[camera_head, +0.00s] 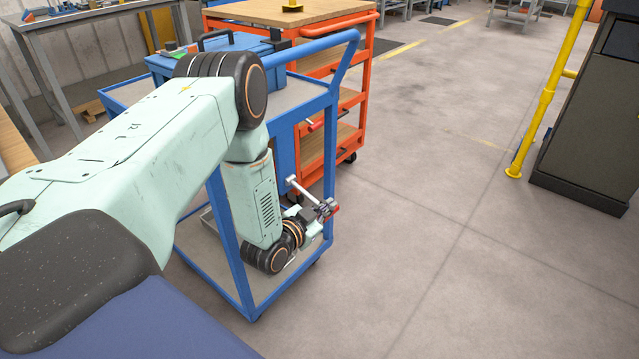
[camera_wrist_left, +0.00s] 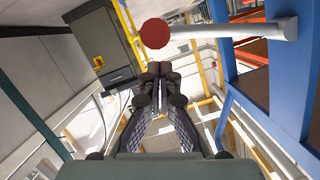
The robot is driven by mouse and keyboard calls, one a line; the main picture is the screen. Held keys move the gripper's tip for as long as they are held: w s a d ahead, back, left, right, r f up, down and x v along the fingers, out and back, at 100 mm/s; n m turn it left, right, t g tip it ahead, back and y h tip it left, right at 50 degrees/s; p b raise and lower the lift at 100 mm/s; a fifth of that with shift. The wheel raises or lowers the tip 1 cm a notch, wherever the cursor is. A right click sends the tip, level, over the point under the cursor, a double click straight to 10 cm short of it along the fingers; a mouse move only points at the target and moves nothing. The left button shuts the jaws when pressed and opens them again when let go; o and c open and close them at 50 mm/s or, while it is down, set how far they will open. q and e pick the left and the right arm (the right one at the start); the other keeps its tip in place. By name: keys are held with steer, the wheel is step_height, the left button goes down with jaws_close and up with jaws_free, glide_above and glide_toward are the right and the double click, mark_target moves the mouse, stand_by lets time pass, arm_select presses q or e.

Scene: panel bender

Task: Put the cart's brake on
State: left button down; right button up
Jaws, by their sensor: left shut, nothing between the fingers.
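The blue cart (camera_head: 240,297) stands in the middle of the head view, partly covered by my left arm. A pale rod (camera_head: 303,189) sticks out by its near right post, with a red end (camera_head: 334,209) beside my gripper. In the left wrist view this looks like a lever with a round red knob (camera_wrist_left: 155,33) and a grey shaft (camera_wrist_left: 250,30), near a blue post (camera_wrist_left: 285,75). My left gripper (camera_head: 325,212) is shut and empty, low beside the cart. In the wrist view its fingertips (camera_wrist_left: 152,68) lie just below the knob. Contact cannot be told. My right gripper is out of view.
An orange cart (camera_head: 362,95) with a wooden top stands just behind the blue cart. A blue case (camera_head: 240,45) lies on the blue cart's top. A yellow rail (camera_head: 545,100) and dark cabinet (camera_head: 590,130) stand at right. The floor between is clear.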

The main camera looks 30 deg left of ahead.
arm_select(q)
steer(key=shift+f, duration=0.95)
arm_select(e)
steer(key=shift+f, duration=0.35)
arm_select(q)
steer(key=shift+f, duration=0.1)
